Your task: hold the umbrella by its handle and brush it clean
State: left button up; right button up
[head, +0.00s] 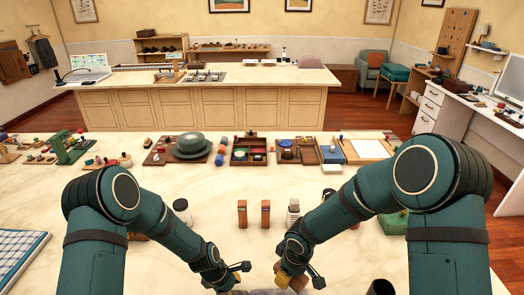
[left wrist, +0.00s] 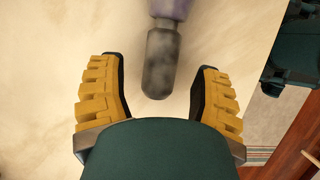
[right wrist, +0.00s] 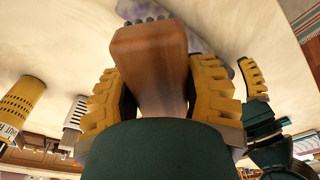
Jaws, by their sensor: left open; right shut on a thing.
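The umbrella lies on the pale worktop. In the left wrist view its dark grey, smudged handle (left wrist: 161,62) points between the fingers of my left gripper (left wrist: 160,98), which is open and not visibly touching it. A bit of its purple cloth (left wrist: 171,8) shows above the handle, and purple also shows behind the brush in the right wrist view (right wrist: 195,38). My right gripper (right wrist: 165,95) is shut on a brown wooden brush (right wrist: 150,60) with dark bristles at its far end. In the head view the umbrella is mostly cut off at the bottom edge.
A dark cup (head: 381,287) stands at the lower right. Trays of small items line the worktop's far edge. A checked cloth (head: 18,252) lies at left.

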pick_arm(q)
jog(key=shift+x, duration=1.05)
grip_shut()
grip_release()
jog(key=v, duration=1.2)
pick_arm(e)
jog(key=shift+s, duration=0.1)
